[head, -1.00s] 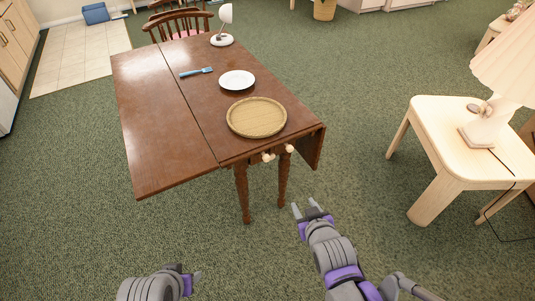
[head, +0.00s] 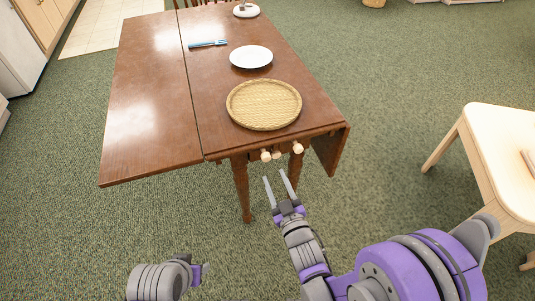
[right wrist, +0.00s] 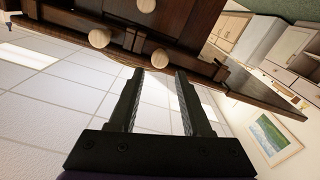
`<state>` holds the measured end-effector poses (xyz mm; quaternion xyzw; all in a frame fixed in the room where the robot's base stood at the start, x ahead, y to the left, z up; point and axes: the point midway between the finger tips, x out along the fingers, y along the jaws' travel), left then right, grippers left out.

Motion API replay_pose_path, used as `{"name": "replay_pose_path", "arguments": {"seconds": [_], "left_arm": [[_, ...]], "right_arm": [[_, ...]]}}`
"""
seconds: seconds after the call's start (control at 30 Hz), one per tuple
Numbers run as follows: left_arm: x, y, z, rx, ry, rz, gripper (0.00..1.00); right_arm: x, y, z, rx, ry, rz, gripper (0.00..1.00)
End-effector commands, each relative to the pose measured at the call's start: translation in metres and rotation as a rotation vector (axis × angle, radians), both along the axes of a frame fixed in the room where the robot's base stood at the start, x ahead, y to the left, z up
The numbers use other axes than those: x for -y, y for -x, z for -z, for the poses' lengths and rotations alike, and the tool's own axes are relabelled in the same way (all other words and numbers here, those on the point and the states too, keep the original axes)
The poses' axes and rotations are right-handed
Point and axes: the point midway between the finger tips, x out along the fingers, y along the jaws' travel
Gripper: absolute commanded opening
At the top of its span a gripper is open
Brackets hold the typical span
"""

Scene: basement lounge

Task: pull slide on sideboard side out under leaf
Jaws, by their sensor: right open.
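A brown drop-leaf table (head: 221,110) stands ahead of me. Its left leaf (head: 145,115) is raised level with the top; its right leaf (head: 333,152) hangs down. Pale round knobs show at the near end: a left knob (head: 265,156), a middle one (head: 277,154) and a right knob (head: 298,148). Knobs also show in the right wrist view (right wrist: 98,38). I cannot tell which belongs to the slide. My right gripper (head: 276,175) is open and empty, its fingers pointing at the knobs, just short of them. My left gripper (head: 201,273) is low, away from the table; its jaws are unclear.
A pale side table (head: 500,150) stands at right. Green carpet (head: 385,110) is clear between the tables.

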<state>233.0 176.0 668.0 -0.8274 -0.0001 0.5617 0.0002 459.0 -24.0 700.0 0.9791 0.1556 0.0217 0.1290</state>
Motion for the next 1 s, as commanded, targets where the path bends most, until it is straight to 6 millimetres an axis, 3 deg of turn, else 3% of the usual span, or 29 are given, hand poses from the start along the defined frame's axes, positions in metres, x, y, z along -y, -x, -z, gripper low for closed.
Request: {"name": "replay_pose_path", "arguments": {"seconds": [0.3,0.5,0.9,1.0], "left_arm": [[0.0,0.0,0.002,0.0,0.0,0.0,0.5],[0.0,-0.001,0.004,-0.001,0.0,0.0,0.5],[0.0,-0.001,0.004,-0.001,0.0,0.0,0.5],[0.0,-0.001,0.004,-0.001,0.0,0.0,0.5]], "right_arm": [[-0.018,-0.057,0.0,-0.002,0.0,0.001,0.49],[-0.026,-0.083,0.0,-0.002,0.0,0.001,0.49],[-0.029,-0.091,-0.001,-0.002,0.0,0.001,0.49],[-0.029,-0.091,-0.001,-0.002,0.0,0.001,0.34]]}}
